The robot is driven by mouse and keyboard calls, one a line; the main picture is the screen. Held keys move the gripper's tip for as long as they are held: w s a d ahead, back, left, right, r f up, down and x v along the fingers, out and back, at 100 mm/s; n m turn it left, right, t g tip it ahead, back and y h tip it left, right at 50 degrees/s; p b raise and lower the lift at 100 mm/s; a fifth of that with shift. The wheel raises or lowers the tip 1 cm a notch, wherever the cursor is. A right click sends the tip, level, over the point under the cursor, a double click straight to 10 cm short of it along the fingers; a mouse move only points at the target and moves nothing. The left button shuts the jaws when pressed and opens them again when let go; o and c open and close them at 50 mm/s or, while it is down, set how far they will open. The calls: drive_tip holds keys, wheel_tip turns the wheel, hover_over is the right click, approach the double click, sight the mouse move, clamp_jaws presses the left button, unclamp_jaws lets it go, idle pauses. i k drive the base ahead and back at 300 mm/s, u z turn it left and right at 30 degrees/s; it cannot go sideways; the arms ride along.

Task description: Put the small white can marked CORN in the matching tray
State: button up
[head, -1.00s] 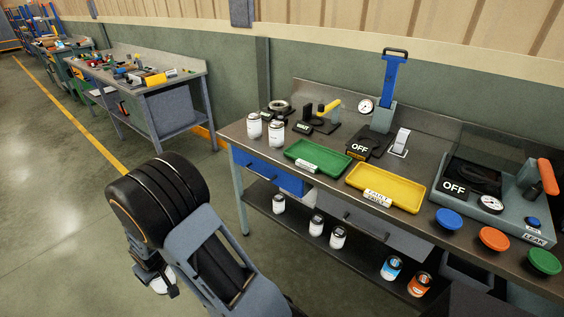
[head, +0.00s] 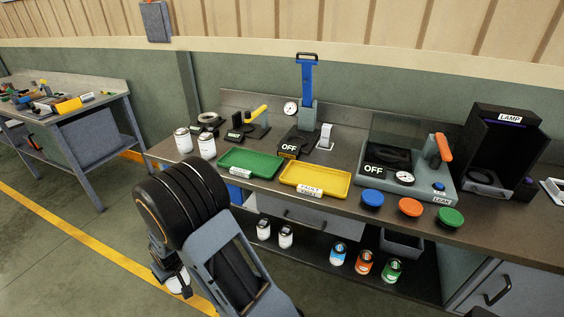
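My gripper (head: 170,271) hangs low at the left of the head view, beside the bench and over the floor. It appears shut on a small white can (head: 179,283), which is partly hidden by the gripper. The marking on this can is not readable. A green tray (head: 250,162) and a yellow tray (head: 316,179) lie side by side on the bench top, each with a white label too small to read surely. Both look empty. My gripper is apart from both trays, to their lower left.
Two white cans (head: 207,146) stand on the bench left of the green tray. More white cans (head: 263,229) and coloured cans (head: 365,262) stand on the lower shelf. A press (head: 306,92), a leak tester (head: 410,165) and a lamp box (head: 495,150) occupy the bench's back and right.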

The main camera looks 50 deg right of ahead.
sight(238, 160)
drive_tip(key=z, duration=0.95)
drive_tip(key=i, duration=0.4)
drive_tip(key=z, duration=0.05)
